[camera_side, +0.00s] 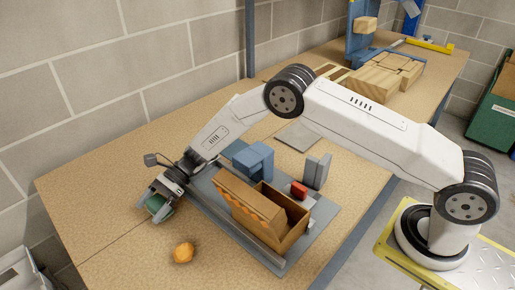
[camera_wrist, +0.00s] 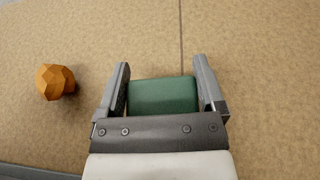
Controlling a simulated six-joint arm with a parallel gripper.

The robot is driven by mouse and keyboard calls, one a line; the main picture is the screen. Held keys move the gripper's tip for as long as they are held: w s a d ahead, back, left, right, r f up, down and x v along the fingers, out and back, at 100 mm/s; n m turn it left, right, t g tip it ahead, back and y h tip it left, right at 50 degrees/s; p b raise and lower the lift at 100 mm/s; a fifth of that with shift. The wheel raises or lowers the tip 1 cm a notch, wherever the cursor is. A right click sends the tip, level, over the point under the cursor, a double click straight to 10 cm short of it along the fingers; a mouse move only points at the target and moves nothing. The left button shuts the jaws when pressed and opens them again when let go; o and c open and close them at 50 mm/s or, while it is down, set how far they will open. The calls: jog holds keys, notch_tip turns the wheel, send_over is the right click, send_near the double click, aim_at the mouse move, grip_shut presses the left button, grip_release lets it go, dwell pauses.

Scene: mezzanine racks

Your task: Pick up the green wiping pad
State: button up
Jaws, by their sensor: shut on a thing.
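The green wiping pad (camera_wrist: 163,95) sits between the two fingers of my gripper (camera_wrist: 162,88) in the wrist view. Both fingers press against its sides, and its near part is hidden by the gripper body. In the side view, my gripper (camera_side: 155,208) is at the left part of the table, left of the grey tray, with the green pad (camera_side: 159,205) partly showing between the fingers. I cannot tell whether the pad touches the table or is slightly above it.
An orange faceted lump (camera_side: 183,252) lies near the gripper; it also shows in the wrist view (camera_wrist: 55,82). A grey tray (camera_side: 225,219) holds an open brown box (camera_side: 245,207), blue blocks (camera_side: 253,160) and a red block (camera_side: 299,190). Wooden blocks (camera_side: 385,76) lie farther back. The table's left end is clear.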

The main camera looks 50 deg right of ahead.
aim_at(152, 206)
notch_tip(152, 206, up, 8)
jog(key=shift+r, duration=0.15)
dwell(0.4)
dwell(0.4)
